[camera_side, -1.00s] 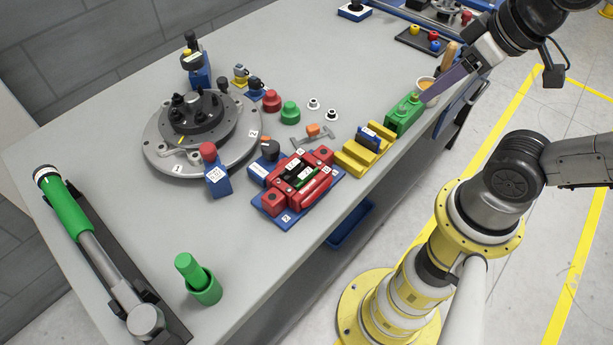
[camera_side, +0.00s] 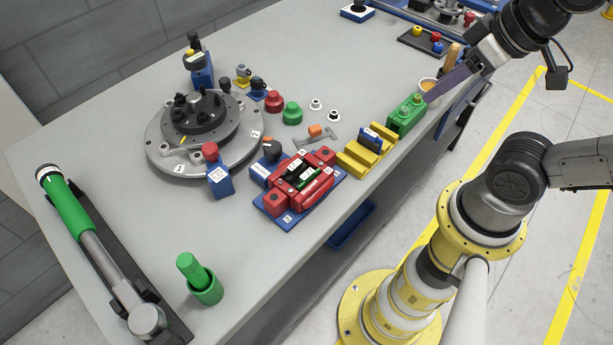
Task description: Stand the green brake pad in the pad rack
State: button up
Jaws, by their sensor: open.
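My gripper (camera_side: 431,96) is at the upper right, its long grey-violet finger reaching down beside the green block. It is open, with no pad seen in it. A green brake pad (camera_side: 309,178) appears to sit in the red caliper fixture (camera_side: 274,203) on a blue base, partly hidden by the red parts and a dark labelled piece. The yellow pad rack (camera_side: 353,167) stands between the caliper and the green block, near the table's right edge. A dark blue pad (camera_side: 370,139) stands in it. My gripper is up and right of the rack, apart from it.
The green block (camera_side: 406,116) with round studs stands just beyond the rack, near a small cup (camera_side: 428,85). A round metal hub (camera_side: 190,158), red cap (camera_side: 274,101) and green cap (camera_side: 292,113) lie left.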

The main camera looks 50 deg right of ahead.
jog(key=shift+n, duration=0.3)
jog(key=shift+c, duration=1.1)
jog(key=n+g, duration=0.6)
jog(key=n, duration=1.1)
send_over(307, 174)
notch_tip(307, 174, down, 5)
jog(key=shift+f, duration=4.05)
